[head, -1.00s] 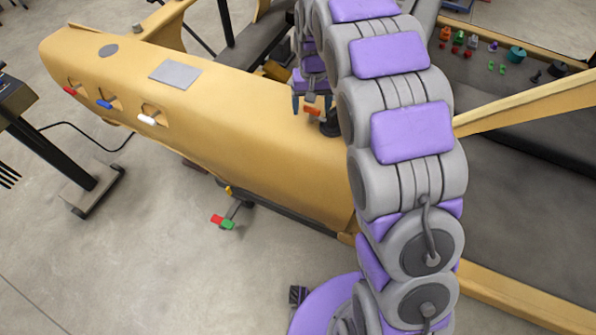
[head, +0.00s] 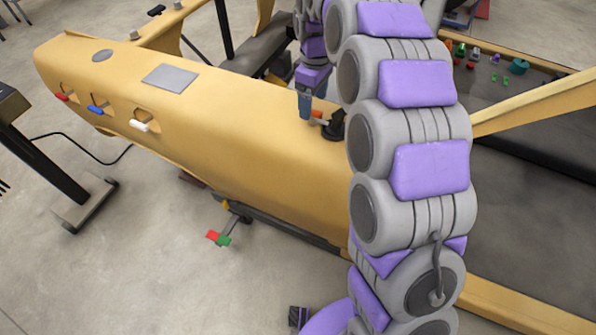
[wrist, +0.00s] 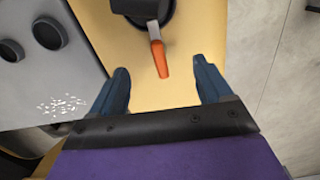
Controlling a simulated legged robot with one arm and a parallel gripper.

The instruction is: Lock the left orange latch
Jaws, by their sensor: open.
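The orange latch (wrist: 160,60) shows in the wrist view as an orange-tipped lever on a dark round base (wrist: 143,10), on the yellow shell. Its tip lies between the two blue fingers of my gripper (wrist: 164,80), with gaps on both sides. My gripper is open and empty. In the head view the orange latch (head: 317,114) shows as a small orange patch beside my gripper (head: 306,116), partly hidden by it. The dark base (head: 335,125) stands just to the right, close to my arm.
The yellow shell (head: 230,120) carries red (head: 62,96), blue (head: 95,109) and white (head: 139,126) handles at the left. A red and green piece (head: 218,238) is low beside it. Several small coloured parts lie at the upper right. A grey panel (wrist: 45,70) borders the wrist view's left.

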